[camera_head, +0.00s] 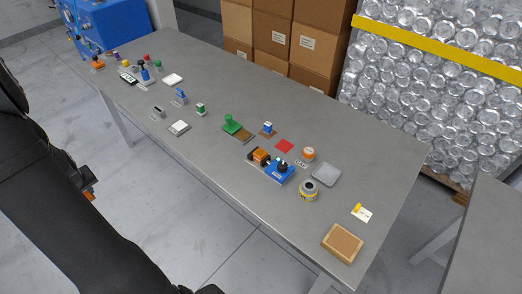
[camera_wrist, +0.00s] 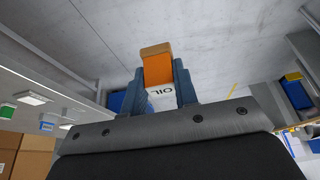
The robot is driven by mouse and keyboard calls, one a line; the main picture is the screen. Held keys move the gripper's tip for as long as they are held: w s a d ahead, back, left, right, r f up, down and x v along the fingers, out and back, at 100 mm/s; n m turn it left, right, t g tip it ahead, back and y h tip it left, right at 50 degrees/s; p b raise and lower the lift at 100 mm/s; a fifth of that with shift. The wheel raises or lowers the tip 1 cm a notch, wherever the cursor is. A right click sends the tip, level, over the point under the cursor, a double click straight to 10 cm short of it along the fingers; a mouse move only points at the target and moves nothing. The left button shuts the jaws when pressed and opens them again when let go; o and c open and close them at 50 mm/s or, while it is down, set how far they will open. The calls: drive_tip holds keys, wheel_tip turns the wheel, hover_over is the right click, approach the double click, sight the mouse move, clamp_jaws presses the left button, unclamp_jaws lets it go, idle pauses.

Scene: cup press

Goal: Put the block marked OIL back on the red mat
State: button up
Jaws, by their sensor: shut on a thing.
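In the wrist view my gripper (camera_wrist: 159,72) is shut on the OIL block (camera_wrist: 158,68). The block has a tan end, an orange middle and a white part with the letters OIL, between the two blue-grey fingers. It is held clear of any surface in that view. The red mat (camera_head: 285,146) is a small flat red square on the grey table in the head view, with nothing on it. In the head view my dark arm fills the left side, off the table's near edge; I cannot clearly make out the fingers there.
The table's (camera_head: 360,150) far right is bare.

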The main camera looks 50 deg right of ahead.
drive_tip(key=s+d+r+m+g+h, duration=0.1)
drive_tip(key=s+d+m, duration=0.25)
drive_tip(key=d, duration=1.45)
drive_tip(key=s+d+m+h, duration=0.1)
drive_tip(key=s+d+m, duration=0.25)
drive_tip(key=d, duration=1.55)
drive_tip(key=s+d+r+m+g+h, duration=0.1)
drive_tip(key=s+d+m, duration=0.2)
drive_tip(key=s+d, duration=1.15)
drive_tip(key=s+d+r+m+g+h, duration=0.1)
drive_tip(key=s+d+m, duration=0.2)
drive_tip(key=s+d, duration=1.15)
drive_tip(key=w+f, duration=0.2)
drive_tip(key=w+a+f, duration=0.1)
drive_tip(key=w+f, duration=0.1)
drive_tip(key=w, duration=0.1)
drive_tip(key=w+f, duration=0.2)
drive_tip(key=shift+w+a+f, duration=0.35)
drive_tip(key=shift+f, duration=0.05)
drive_tip(key=shift+w+f, duration=0.1)
drive_tip(key=shift+f, duration=1.9)
